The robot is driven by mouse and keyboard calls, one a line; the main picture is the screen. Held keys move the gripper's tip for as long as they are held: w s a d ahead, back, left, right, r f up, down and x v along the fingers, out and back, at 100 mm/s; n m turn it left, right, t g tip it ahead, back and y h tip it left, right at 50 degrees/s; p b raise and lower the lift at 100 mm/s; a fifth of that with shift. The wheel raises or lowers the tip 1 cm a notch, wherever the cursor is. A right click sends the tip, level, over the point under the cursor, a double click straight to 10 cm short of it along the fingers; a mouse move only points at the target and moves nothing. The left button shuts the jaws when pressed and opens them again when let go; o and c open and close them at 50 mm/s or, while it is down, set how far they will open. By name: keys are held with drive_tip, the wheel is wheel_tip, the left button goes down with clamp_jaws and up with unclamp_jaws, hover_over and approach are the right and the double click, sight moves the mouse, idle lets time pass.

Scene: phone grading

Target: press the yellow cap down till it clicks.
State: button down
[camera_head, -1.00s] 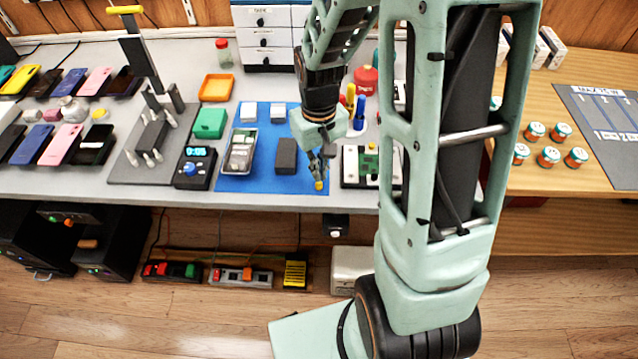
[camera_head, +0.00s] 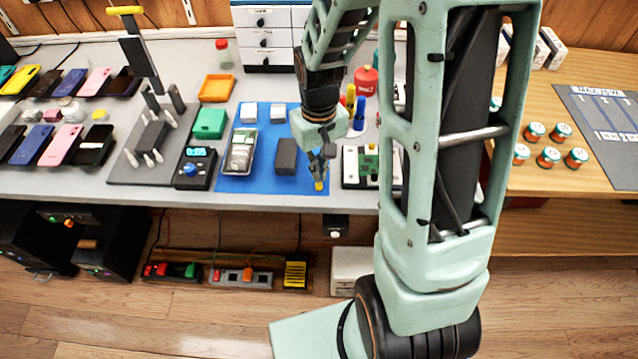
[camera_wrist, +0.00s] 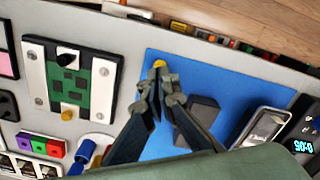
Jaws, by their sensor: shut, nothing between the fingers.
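The small yellow cap (camera_head: 319,186) is at the front right corner of the blue mat (camera_head: 232,183), near the bench's front edge. It also shows in the wrist view (camera_wrist: 159,64), right at my fingertips. My gripper (camera_head: 320,178) points down over it, with its fingers shut and nothing between them. In the wrist view the fingertips (camera_wrist: 160,75) meet just at the cap and partly cover it. They look to be on or very near it; I cannot tell whether they touch, or how far down the cap is.
A green circuit board in a fixture (camera_head: 350,166) stands close on the right. A red bottle (camera_head: 366,80) is behind. The bench edge is just in front.

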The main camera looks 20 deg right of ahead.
drive_tip(key=shift+f+b, duration=0.9)
drive_tip(key=shift+f, duration=0.3)
drive_tip(key=shift+r, duration=0.15)
idle(0.4)
drive_tip(key=shift+r+p, duration=2.95)
drive_tip(key=shift+r, duration=0.55)
